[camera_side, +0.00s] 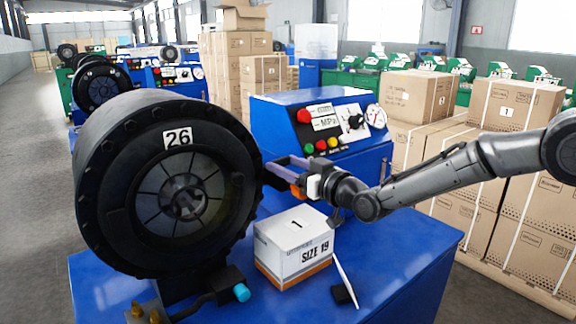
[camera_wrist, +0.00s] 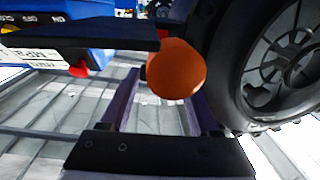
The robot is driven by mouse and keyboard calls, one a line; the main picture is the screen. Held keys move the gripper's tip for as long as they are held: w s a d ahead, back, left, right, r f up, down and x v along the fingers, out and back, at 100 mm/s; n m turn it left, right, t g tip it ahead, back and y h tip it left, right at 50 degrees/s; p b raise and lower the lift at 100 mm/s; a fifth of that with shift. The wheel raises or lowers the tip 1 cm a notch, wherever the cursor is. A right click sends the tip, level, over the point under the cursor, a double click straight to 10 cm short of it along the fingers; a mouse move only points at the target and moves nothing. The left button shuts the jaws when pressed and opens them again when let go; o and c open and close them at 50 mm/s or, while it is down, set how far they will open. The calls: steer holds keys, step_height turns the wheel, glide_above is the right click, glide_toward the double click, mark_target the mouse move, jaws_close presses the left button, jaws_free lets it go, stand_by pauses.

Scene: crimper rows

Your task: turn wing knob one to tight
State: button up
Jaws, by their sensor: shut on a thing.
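My gripper (camera_side: 280,170) is at the right side of the large black crimper head (camera_side: 110,190), which bears the number 26. Its purple fingers also show in the wrist view (camera_wrist: 160,88). They close around a rounded orange knob (camera_wrist: 177,70), which sits at their tips beside the head. An orange part (camera_side: 297,190) shows by the fingers in the side view. A black bar (camera_wrist: 80,37) runs up to the orange knob in the wrist view. No wing shape or tight mark can be made out; the fingers hide part of it.
A cyan-ended handle (camera_side: 241,292) sticks out low in front. Cartons (camera_side: 500,200) fill the right.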

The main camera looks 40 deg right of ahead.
steer(key=shift+a+m+h, duration=0.1)
steer(key=shift+m+h, duration=0.4)
steer(key=shift+h, duration=0.3)
steer(key=o, duration=1.4)
steer(key=shift+c, duration=0.2)
steer(key=s, duration=1.3)
steer(key=shift+s+a, duration=0.15)
steer(key=shift+s, duration=0.25)
